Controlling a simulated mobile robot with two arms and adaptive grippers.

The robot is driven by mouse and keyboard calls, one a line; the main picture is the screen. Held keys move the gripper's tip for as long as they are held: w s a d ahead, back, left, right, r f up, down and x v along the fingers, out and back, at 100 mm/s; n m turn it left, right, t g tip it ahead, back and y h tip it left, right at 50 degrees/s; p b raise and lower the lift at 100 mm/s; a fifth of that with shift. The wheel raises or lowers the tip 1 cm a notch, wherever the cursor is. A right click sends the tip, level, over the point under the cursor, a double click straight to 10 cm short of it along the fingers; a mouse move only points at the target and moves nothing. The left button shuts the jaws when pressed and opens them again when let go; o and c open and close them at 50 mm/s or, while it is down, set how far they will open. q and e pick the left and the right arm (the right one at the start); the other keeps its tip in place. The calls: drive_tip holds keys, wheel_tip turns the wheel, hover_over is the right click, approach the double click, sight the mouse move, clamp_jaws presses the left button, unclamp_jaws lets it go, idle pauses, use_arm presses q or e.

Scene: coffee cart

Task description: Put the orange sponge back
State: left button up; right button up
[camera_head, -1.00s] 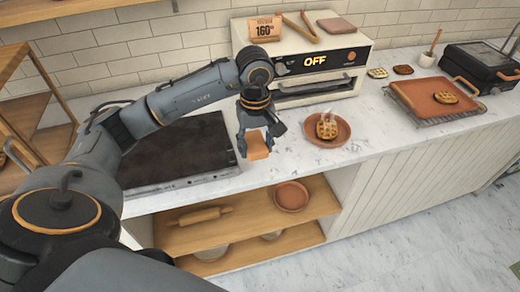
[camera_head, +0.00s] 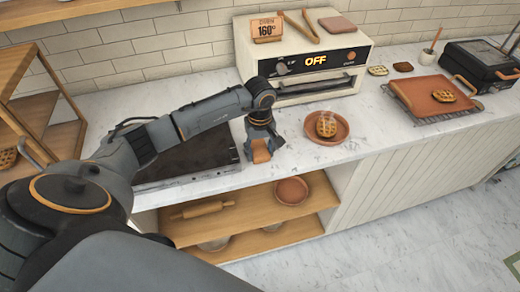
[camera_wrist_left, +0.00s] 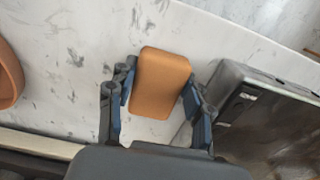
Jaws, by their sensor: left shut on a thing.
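The orange sponge (camera_head: 261,156) is between the fingers of my left gripper (camera_head: 263,153). It also shows in the left wrist view (camera_wrist_left: 160,82), with one finger on each side of it. The left gripper is shut on the sponge, pointing down, low at the front of the marble counter (camera_head: 380,137). It is between the dark griddle plate and the round terracotta plate. I cannot tell whether the sponge touches the counter. My right gripper is out of view.
The griddle (camera_head: 190,162) is close on the left. The terracotta plate (camera_head: 343,131) with a steaming waffle (camera_head: 326,125) is on the right. The white oven (camera_head: 305,60) stands behind. Open shelves (camera_head: 320,200) with a rolling pin (camera_head: 202,210) and bowl are below.

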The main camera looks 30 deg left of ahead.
sight(260, 151)
use_arm(q)
drive_tip(key=shift+f, duration=0.15)
drive_tip(key=o, duration=1.2)
drive_tip(key=shift+r, duration=0.35)
wheel_tip(260, 151, up, 12)
drive_tip(key=b, duration=0.4)
drive_tip(key=shift+f, duration=0.15)
